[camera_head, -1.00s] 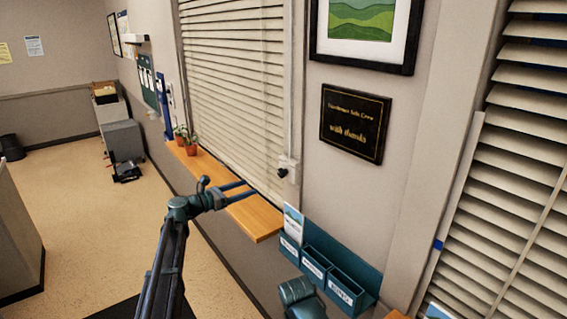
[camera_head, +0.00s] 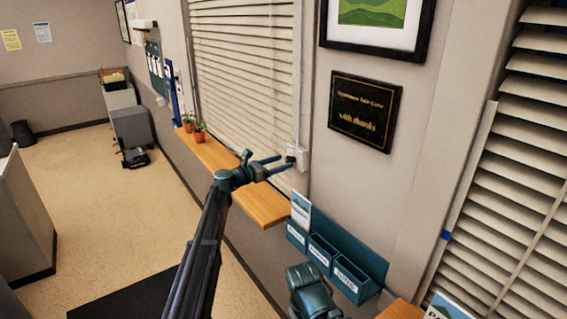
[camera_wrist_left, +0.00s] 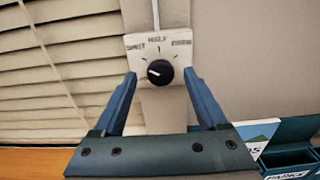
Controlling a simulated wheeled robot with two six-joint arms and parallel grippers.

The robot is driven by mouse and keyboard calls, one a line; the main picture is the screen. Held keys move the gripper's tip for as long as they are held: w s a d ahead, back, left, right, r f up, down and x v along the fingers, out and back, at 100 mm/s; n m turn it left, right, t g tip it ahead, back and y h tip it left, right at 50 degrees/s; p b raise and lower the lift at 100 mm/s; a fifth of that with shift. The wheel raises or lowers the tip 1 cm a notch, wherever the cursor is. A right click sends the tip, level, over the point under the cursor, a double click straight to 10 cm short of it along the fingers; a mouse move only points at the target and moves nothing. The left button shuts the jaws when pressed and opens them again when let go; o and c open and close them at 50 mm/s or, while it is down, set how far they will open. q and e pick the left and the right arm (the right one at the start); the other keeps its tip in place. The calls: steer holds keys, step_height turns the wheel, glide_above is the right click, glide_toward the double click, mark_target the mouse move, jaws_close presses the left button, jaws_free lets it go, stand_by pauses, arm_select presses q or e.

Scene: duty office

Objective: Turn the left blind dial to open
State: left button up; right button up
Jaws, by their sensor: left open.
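The left blind dial is a round black knob (camera_wrist_left: 160,72) on a pale wall plate (camera_wrist_left: 178,48) beside the left blind (camera_head: 240,70). Small labels run along the plate's top; the middle one seems to read HALF, the others are too blurred. The knob's white mark points to the left. My left gripper (camera_head: 283,162) is open, its fingertips close to the plate in the head view. In the left wrist view, the gripper's fingers (camera_wrist_left: 160,85) stand on either side of the knob, with visible space between.
A wooden sill (camera_head: 262,203) with potted plants runs under the left blind. Teal leaflet holders (camera_head: 350,262) hang below right of the dial. A plaque (camera_head: 364,112) and framed picture are on the wall. The right blind (camera_head: 530,130) is at the right edge.

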arm_select(q)
steer(key=shift+w+d, duration=0.35)
steer(key=shift+d, duration=0.25)
steer(key=shift+c, duration=0.2)
jaws_close()
